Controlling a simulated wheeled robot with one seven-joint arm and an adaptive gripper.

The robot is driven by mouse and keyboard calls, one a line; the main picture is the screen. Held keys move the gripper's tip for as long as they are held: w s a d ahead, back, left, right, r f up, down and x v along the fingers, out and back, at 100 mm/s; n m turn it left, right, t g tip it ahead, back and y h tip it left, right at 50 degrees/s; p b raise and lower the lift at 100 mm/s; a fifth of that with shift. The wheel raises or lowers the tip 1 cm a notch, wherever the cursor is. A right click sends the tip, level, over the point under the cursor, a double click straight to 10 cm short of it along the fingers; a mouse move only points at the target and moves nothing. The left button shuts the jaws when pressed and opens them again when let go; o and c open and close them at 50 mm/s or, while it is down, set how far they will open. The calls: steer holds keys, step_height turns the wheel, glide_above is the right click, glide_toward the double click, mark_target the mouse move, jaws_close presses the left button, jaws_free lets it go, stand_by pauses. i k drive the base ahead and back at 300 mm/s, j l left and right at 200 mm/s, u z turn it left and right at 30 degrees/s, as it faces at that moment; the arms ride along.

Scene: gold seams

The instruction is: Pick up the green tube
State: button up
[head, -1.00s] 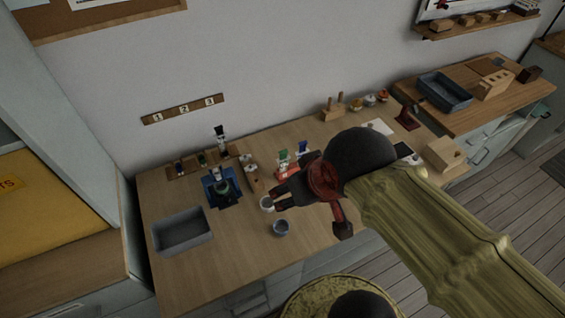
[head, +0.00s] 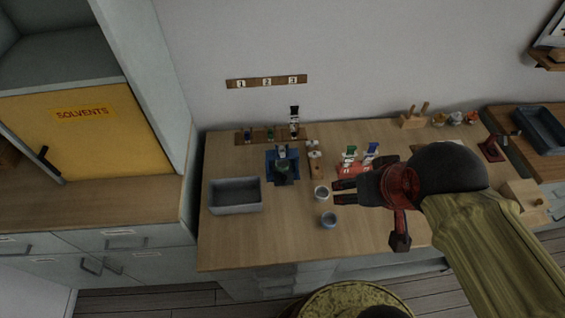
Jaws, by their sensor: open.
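A small white tube with green on it (head: 349,157) stands in a red holder (head: 352,170) on the wooden table, beside a similar tube with blue (head: 371,152). Other green items show: one on the back wooden strip (head: 270,134) and one in the dark blue stand (head: 283,168). They are too small to tell their kind. My gripper (head: 338,192) is open and empty, its dark fingers pointing left, just below the red holder in the picture. Its fingertips are close to a white cup (head: 321,193); I cannot tell the height between them.
A blue-grey cup (head: 329,220) stands in front of the white cup. A grey tray (head: 236,195) is at the left. A black-and-white upright item (head: 294,118) stands at the back. The table front (head: 285,240) is clear. A yellow solvents cabinet (head: 95,125) is further left.

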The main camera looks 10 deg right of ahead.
mark_target(348, 160)
steer(key=j+z, duration=0.25)
steer(key=j, duration=0.25)
steer(key=k+j+z, duration=0.1)
steer(key=j+z, duration=0.15)
steer(key=j, duration=0.2)
steer(key=k+j+z, duration=0.25)
steer(key=j, duration=0.2)
steer(key=i, duration=0.1)
